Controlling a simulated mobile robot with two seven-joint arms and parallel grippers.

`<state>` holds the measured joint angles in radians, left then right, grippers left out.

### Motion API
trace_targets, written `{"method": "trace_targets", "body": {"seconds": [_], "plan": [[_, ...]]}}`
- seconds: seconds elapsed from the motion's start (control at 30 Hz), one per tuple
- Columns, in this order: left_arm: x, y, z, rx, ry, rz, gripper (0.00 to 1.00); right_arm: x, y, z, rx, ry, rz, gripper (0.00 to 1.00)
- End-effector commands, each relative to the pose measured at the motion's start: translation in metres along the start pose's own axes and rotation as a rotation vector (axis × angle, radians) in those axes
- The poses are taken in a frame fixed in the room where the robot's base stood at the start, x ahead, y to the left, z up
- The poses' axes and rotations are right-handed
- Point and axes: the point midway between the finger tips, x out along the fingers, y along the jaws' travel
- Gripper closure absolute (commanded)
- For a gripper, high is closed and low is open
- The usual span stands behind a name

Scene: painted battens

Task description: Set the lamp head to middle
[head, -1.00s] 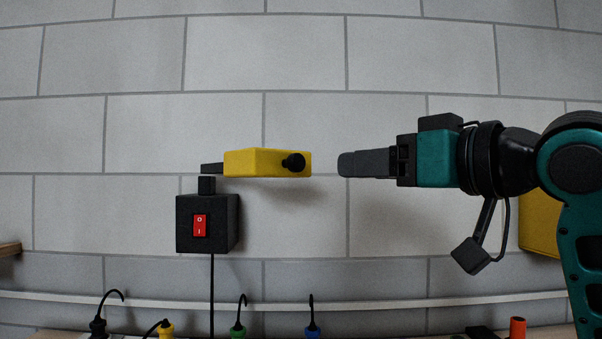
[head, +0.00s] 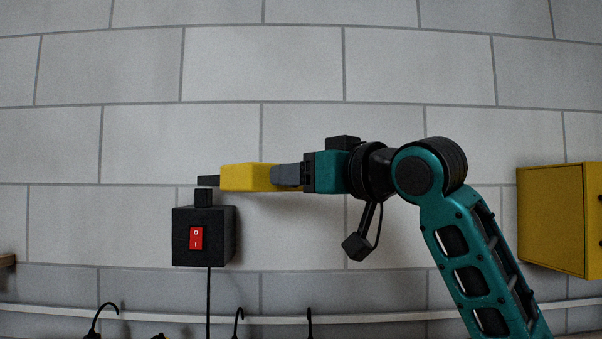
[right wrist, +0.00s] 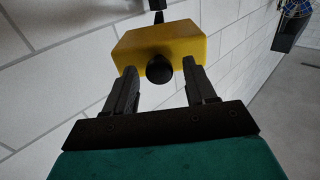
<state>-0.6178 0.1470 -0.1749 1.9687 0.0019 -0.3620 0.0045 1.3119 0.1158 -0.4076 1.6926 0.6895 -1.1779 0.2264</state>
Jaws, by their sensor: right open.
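The yellow lamp head (head: 244,177) sits level on a dark arm above the black wall box with a red switch (head: 203,235). In the right wrist view the lamp head (right wrist: 180,42) shows a round black knob (right wrist: 160,69). My right gripper (head: 279,175) reaches in from the right and overlaps the lamp head's right end in the head view, hiding the knob there. In the right wrist view its open fingers (right wrist: 157,76) stand on both sides of the knob, with gaps between. My left gripper is not in view.
A yellow cabinet (head: 550,218) hangs on the wall at the right. A white rail (head: 370,320) runs along the bottom with several black hooks or cable ends in front. A black cable (head: 209,300) hangs below the box. The wall above is clear.

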Motion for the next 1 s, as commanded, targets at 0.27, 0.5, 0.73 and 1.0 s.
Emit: {"method": "trace_targets", "body": {"seconds": [0.27,0.5,0.73,1.0], "plan": [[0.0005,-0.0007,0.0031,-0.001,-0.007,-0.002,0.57,0.0023,-0.0004,0.0,-0.001,0.0,-0.001,0.45],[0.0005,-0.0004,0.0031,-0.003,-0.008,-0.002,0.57,0.0021,-0.0002,0.0,-0.001,0.0,0.0,0.65],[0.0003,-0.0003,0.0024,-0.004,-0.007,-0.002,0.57,0.002,-0.0002,0.0001,-0.001,0.0,0.0,0.87],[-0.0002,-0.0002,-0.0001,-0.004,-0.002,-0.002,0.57,0.002,-0.0001,0.0001,-0.001,0.0,0.0,1.0]]}}
